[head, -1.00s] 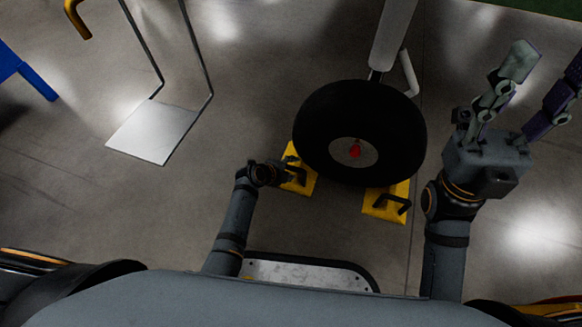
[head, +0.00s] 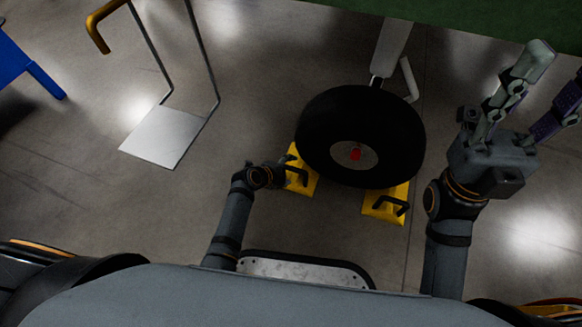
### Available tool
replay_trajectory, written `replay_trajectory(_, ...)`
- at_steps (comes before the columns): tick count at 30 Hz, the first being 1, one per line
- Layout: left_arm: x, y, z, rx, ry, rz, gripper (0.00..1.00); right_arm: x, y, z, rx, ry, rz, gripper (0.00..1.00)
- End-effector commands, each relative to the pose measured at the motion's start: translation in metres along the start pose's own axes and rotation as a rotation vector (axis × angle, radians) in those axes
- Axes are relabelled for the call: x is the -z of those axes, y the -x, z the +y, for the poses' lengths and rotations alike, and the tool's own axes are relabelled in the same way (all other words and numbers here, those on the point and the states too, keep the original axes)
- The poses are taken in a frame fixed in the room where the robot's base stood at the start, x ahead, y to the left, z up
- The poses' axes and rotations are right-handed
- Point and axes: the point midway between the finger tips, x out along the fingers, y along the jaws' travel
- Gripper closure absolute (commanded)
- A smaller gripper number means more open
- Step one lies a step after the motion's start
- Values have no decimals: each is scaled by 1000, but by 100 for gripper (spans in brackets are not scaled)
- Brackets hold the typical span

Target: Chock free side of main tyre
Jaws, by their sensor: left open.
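The main tyre (head: 335,115) stands on the floor, black with a grey hub and a red centre. A yellow chock (head: 302,186) with a black handle sits against its lower left side. A second yellow chock (head: 374,207) with a black handle sits against its lower right side. My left gripper (head: 284,175) is open at the left chock's handle; its fingers are small and dark, and I cannot tell whether they touch the handle. My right gripper (head: 556,80) is raised to the right of the tyre, open and empty, its fingers spread apart.
A hand trolley with a flat metal plate (head: 165,137) and a yellow grip (head: 98,30) stands at the left. A blue object (head: 38,70) is at the far left edge. A green area (head: 480,22) lies along the top right. The floor between trolley and tyre is clear.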

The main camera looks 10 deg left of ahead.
Motion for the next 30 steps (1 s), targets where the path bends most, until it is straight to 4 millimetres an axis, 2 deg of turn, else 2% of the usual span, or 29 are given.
replay_trajectory(6, 1, 15, -2, 0, 0, 0, 26, 2, -14, 3, -5, -3, 5, 60)
replay_trajectory(30, 0, 58, -1, 0, 0, 0, 26, 7, -48, 10, -15, -24, 13, 60)
